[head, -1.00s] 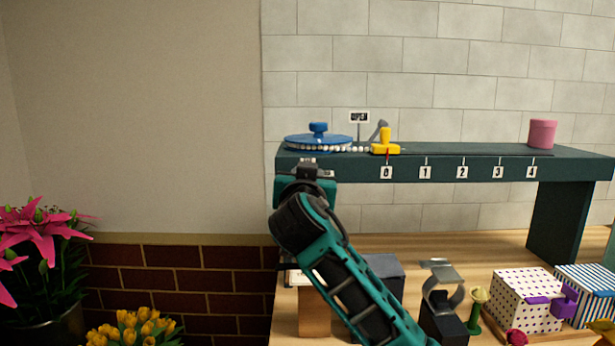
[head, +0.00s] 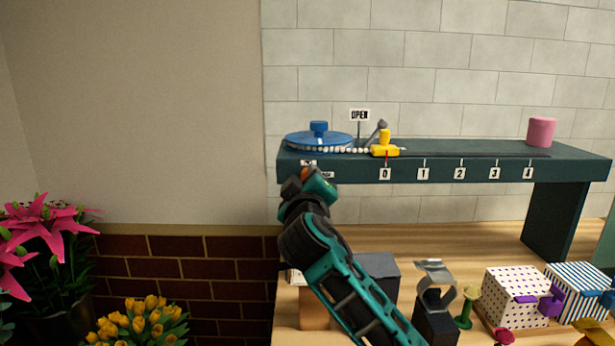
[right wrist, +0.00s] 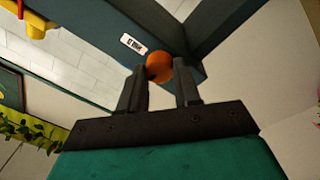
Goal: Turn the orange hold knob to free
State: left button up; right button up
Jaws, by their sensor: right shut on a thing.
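The orange hold knob (right wrist: 158,66) is a round ball between the two dark fingertips of my right gripper (right wrist: 161,72) in the right wrist view. The gripper is shut on it, by the dark green shelf. In the head view my right arm reaches up from below to the shelf's front left end. Only a bit of orange (head: 304,172) shows there beside the gripper, whose fingers are mostly hidden. A white label (right wrist: 133,43) sits next to the knob; I cannot read it. A small sign (head: 359,115) above the shelf reads OPEN. My left gripper is not in view.
On the shelf (head: 570,160) are a blue turntable (head: 318,141) with white beads, a yellow slider (head: 385,147) at mark 0 and a pink cylinder (head: 541,132). Below, on the wooden table, stand a dark block (head: 376,272), a stand with a grey clip (head: 437,290) and patterned boxes (head: 515,297).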

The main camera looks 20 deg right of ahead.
jog(key=shift+f+n, duration=0.15)
jog(key=shift+n, duration=1.55)
jog(key=o, duration=1.1)
jog(key=shift+c, duration=0.2)
jog(key=r+b+v, duration=0.1)
jog(key=v, duration=1.2)
jog(key=shift+f, duration=0.45)
jog(key=shift+d, duration=0.1)
jog(key=shift+s, duration=0.1)
